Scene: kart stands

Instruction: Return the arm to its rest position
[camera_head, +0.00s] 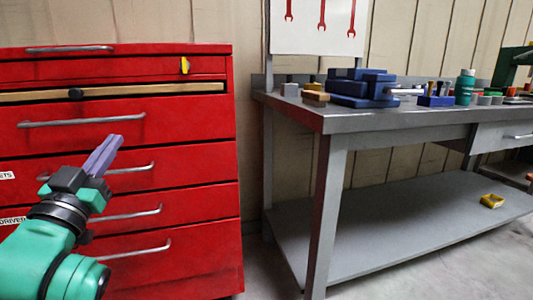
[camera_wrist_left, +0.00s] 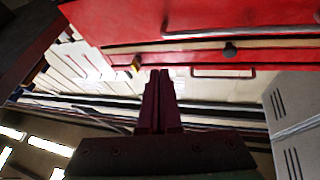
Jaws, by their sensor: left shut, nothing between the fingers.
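My left gripper (camera_head: 103,155) has purple fingers on a dark wrist and a green arm. In the head view it is in front of the red tool cabinet (camera_head: 190,130), at the height of its middle drawers, pointing up and to the right. Its fingers are together with nothing between them. In the left wrist view the closed fingers (camera_wrist_left: 160,78) point up the picture toward the red drawer fronts (camera_wrist_left: 200,18). I cannot tell the exact gap between the gripper and the cabinet. My right gripper is in neither view.
A grey workbench (camera_head: 300,105) stands right of the cabinet, with a blue vise (camera_head: 360,85), a green bottle (camera_head: 465,87) and small blocks on top. A yellow tray (camera_head: 492,201) lies on its lower shelf. A tan strip (camera_head: 150,91) with a black knob crosses the upper cabinet.

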